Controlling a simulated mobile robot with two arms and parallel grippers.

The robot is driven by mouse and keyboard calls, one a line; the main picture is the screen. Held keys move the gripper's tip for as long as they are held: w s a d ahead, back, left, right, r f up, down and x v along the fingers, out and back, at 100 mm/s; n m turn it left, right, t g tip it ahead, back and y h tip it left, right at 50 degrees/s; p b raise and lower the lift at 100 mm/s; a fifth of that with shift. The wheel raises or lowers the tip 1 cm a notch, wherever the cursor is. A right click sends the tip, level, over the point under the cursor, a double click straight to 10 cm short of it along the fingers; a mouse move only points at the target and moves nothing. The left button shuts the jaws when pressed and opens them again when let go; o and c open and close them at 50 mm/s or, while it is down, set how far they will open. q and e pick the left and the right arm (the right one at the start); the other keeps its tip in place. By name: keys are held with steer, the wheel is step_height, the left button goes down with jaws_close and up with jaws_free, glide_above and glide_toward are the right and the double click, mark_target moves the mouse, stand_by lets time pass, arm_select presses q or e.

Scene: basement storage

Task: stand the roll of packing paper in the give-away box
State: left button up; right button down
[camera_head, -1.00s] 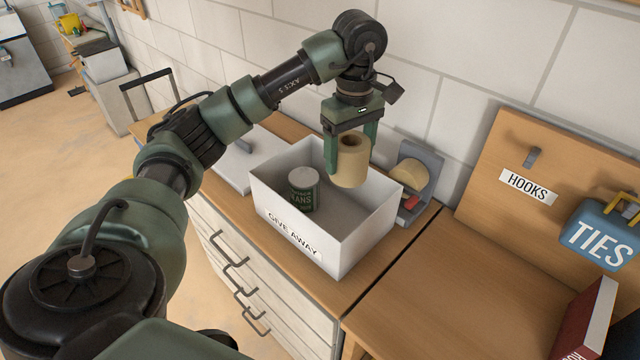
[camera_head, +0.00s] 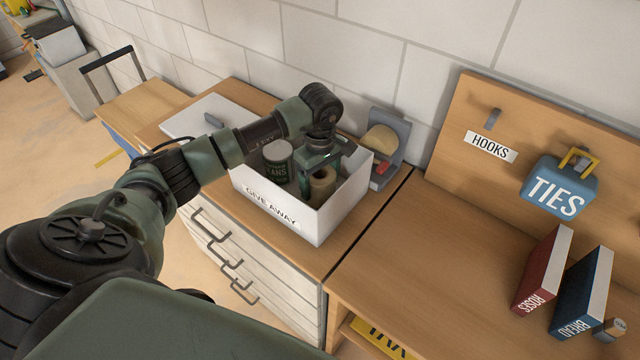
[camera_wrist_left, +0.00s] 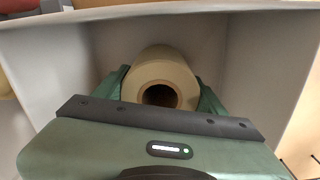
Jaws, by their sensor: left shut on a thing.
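The roll of packing paper (camera_head: 322,183) is a tan cylinder with a hollow core. It is upright inside the white give-away box (camera_head: 308,222), towards its right end. My left gripper (camera_head: 320,172) reaches down into the box and is shut on the roll. In the left wrist view the roll (camera_wrist_left: 160,80) sits between the green fingers, with the box walls around it. Its lower end is hidden, so I cannot tell whether it touches the box floor. A green can (camera_head: 278,165) stands in the box to the left of the roll. My right gripper is out of view.
A grey holder with a tan disc (camera_head: 381,141) stands behind the box by the wall. A white board (camera_head: 212,118) lies to the left. The bench on the right has a pegboard, a blue TIES case (camera_head: 560,188) and red (camera_head: 543,270) and blue (camera_head: 580,295) books.

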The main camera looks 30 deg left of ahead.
arm_select(q)
steer(key=shift+f, duration=0.95)
steer(key=shift+f, duration=0.2)
steer(key=o, duration=1.5)
steer(key=shift+r, duration=0.1)
